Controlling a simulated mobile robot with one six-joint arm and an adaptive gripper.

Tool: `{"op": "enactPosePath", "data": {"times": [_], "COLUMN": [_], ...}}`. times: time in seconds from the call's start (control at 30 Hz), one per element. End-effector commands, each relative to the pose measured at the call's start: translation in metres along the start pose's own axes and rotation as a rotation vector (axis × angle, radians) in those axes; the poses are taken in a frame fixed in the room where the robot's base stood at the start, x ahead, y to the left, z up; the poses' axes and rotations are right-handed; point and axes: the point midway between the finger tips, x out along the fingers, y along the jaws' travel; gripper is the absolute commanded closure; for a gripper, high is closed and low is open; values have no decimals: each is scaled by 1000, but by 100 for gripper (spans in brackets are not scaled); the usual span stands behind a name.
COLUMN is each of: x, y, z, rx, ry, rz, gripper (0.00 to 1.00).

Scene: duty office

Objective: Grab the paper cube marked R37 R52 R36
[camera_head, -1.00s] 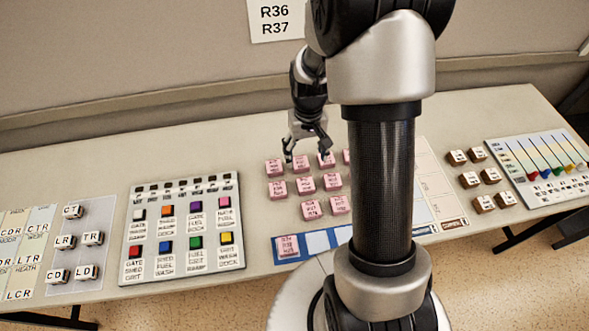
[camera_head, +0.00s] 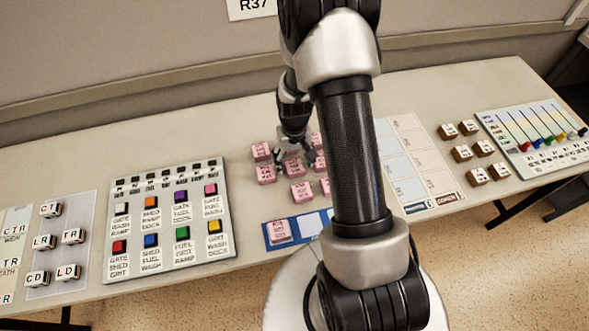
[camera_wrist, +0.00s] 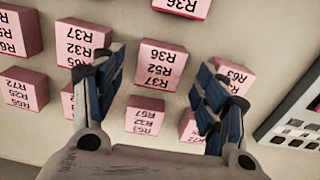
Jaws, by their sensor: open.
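The pink paper cube marked R37, R52 and R36 (camera_wrist: 160,66) lies in the upper middle of the wrist view, its label upside down. My gripper (camera_wrist: 162,72) is open there, one blue-padded finger to the left of this cube and one to the right. Nothing is held, and I cannot tell how high the fingers are above the table. In the head view my gripper (camera_head: 293,152) is over the back of the pink cube group. The labels there are too small to read, and my arm hides part of the group.
Other pink cubes stand close around, including one below (camera_wrist: 146,115), one left (camera_wrist: 84,42) and one right (camera_wrist: 232,77). A blue strip (camera_head: 312,222) holds one pink cube (camera_head: 279,231). A button panel (camera_head: 170,262) lies left; brown cubes (camera_head: 462,153) lie right.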

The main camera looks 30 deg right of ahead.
Motion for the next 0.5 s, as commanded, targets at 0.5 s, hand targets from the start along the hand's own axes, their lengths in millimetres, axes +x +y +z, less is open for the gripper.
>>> {"op": "enactPosePath", "data": {"times": [0.5], "x": [25], "y": [0], "z": [0], "rx": [0], "ry": [0], "rz": [0], "gripper": [41]}}
